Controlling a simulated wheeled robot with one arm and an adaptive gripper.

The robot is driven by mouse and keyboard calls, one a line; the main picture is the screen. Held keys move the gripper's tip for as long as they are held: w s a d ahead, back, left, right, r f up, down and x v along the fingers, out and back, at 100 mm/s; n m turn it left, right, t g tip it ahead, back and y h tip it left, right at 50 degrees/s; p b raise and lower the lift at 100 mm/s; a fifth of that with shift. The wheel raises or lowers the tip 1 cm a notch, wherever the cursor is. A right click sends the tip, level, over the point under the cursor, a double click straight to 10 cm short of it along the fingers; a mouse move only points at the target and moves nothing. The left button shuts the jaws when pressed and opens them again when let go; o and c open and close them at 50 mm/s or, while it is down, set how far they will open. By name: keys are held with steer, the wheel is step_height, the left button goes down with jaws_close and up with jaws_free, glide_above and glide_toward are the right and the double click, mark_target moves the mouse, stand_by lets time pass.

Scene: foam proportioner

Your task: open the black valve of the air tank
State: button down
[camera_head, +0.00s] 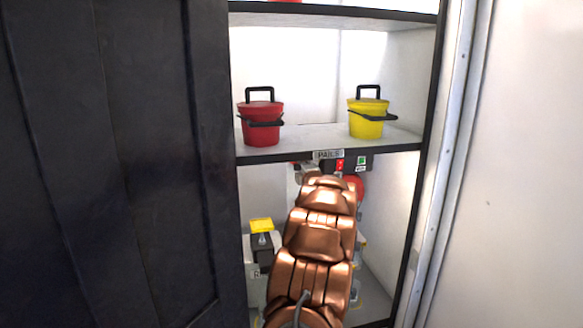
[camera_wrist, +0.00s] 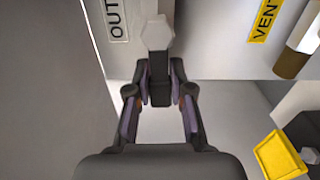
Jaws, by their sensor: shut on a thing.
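In the wrist view, my gripper (camera_wrist: 160,94) has its two fingers on either side of a black piece, which looks like the black valve's handle (camera_wrist: 160,72). The fingers are shut on it. A pale hexagonal nut or bolt head (camera_wrist: 157,32) sits just beyond the handle, beside a label reading "OUT" (camera_wrist: 116,18). In the head view my copper arm reaches into the cabinet under the shelf and covers the gripper and the valve. I cannot make out the air tank as a whole in either view.
A red pail (camera_head: 262,122) and a yellow pail (camera_head: 367,118) stand on the shelf (camera_head: 300,142) above my arm. A yellow-topped part (camera_head: 261,225) is at left. A "VENT" label (camera_wrist: 264,20) is at right. A dark door (camera_head: 110,160) stands left of the opening.

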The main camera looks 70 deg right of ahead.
stand_by(0.3)
steer(key=c, duration=1.3)
jaws_free()
steer(key=shift+v, duration=6.05)
